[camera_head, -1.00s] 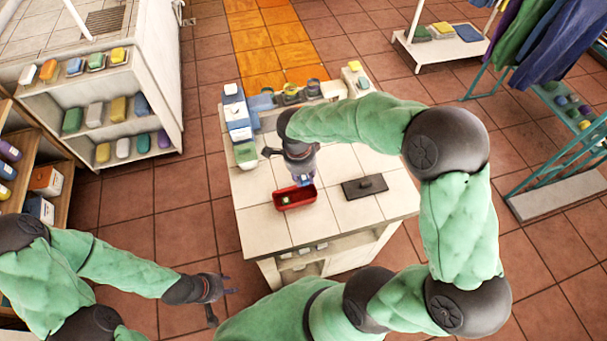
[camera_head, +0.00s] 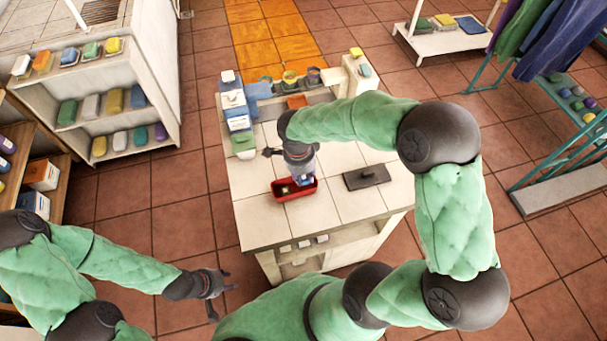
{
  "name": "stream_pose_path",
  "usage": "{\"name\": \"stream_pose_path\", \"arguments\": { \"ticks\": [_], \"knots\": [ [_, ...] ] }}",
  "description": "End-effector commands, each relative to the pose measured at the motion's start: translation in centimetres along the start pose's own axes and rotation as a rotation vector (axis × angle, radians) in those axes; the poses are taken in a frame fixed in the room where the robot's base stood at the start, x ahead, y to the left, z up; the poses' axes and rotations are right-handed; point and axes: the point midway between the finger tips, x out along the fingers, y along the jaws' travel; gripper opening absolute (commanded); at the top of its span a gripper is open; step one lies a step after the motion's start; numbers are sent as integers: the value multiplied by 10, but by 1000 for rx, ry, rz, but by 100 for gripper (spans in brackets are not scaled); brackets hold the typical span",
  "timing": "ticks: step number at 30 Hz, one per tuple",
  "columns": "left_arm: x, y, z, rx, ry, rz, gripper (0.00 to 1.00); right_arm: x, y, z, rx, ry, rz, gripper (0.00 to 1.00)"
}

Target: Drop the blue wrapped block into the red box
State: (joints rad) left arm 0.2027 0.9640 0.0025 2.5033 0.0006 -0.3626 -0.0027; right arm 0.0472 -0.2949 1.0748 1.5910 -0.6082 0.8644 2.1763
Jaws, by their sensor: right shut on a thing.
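The red box (camera_head: 296,194) stands on the white tiled counter, with a small yellow-green thing (camera_head: 285,189) inside it. My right gripper (camera_head: 302,171) points down at the box from behind and is shut on the blue wrapped block (camera_head: 304,179). The block's lower part is at or just inside the box opening; whether it touches the box floor cannot be told. My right gripper and wrist hide part of the block. My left gripper (camera_head: 222,295) is open and empty, over the floor left of the counter.
A dark flat block with a knob (camera_head: 367,177) lies on the counter right of the box. Bottles and cartons (camera_head: 235,108) line the counter's left edge, and pots (camera_head: 290,79) stand at its back. The counter's front tiles (camera_head: 320,218) are bare.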

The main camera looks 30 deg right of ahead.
Motion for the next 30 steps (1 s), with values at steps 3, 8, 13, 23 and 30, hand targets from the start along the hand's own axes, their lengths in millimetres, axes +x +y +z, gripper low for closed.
{"name": "stream_pose_path", "arguments": {
  "ticks": [3,8,13,23,30],
  "knots": [
    [0,0,0,0,0,0,40,-1,0,0,0,0,0,10],
    [0,0,0,0,0,0,40,-1,0,0,0,0,0,10],
    [0,0,0,0,0,0,40,0,0,0,0,0,0,56],
    [0,0,0,0,1,0,40,-2,0,0,0,0,-1,56],
    [0,0,0,0,0,0,40,-31,-1,0,-1,-1,-4,56]
  ]
}}
